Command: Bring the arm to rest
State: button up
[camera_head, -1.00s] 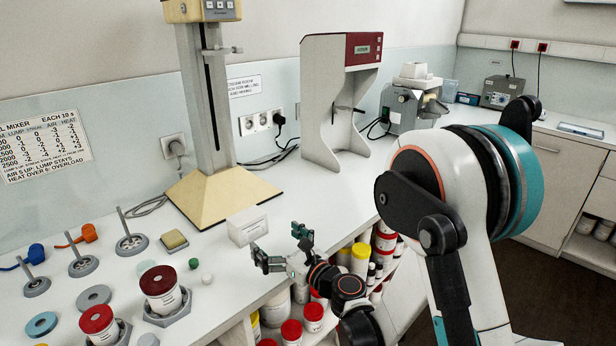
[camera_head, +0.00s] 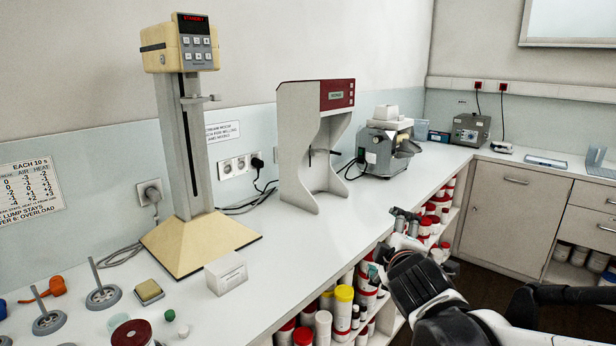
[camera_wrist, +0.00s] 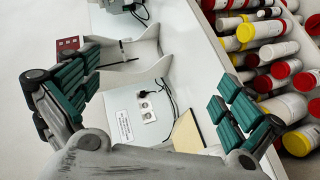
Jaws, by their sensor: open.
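My gripper (camera_head: 388,246) is at the front edge of the white bench, near the shelves of jars, in the head view. In the wrist view my gripper (camera_wrist: 150,105) shows its two green-padded fingers spread wide apart with nothing between them. My arm is folded low at the lower right of the head view, and part of it is cut off by the picture edge.
The white bench (camera_head: 335,230) carries a cream stand mixer (camera_head: 185,120), a white-and-red machine (camera_head: 310,150), a grey mill (camera_head: 385,145) and a white box (camera_head: 226,273). Shelves below hold several jars (camera_head: 343,300). Floor lies right of the bench.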

jog(key=s+d+f+m+g, duration=0.1)
jog(key=s+f+m+g, duration=0.1)
jog(key=s+m, duration=0.2)
jog(key=s+d+f+m+g, duration=0.1)
jog(key=s+f+m+g, duration=0.1)
jog(key=s, duration=0.9)
jog(key=s+d+f+m+g+y, duration=0.1)
jog(key=s+d+f+m+g, duration=0.1)
jog(key=s+m, duration=0.5)
jog(key=shift+s+f+g, duration=0.3)
jog(key=shift+f+g, duration=0.2)
jog(key=shift+f, duration=0.45)
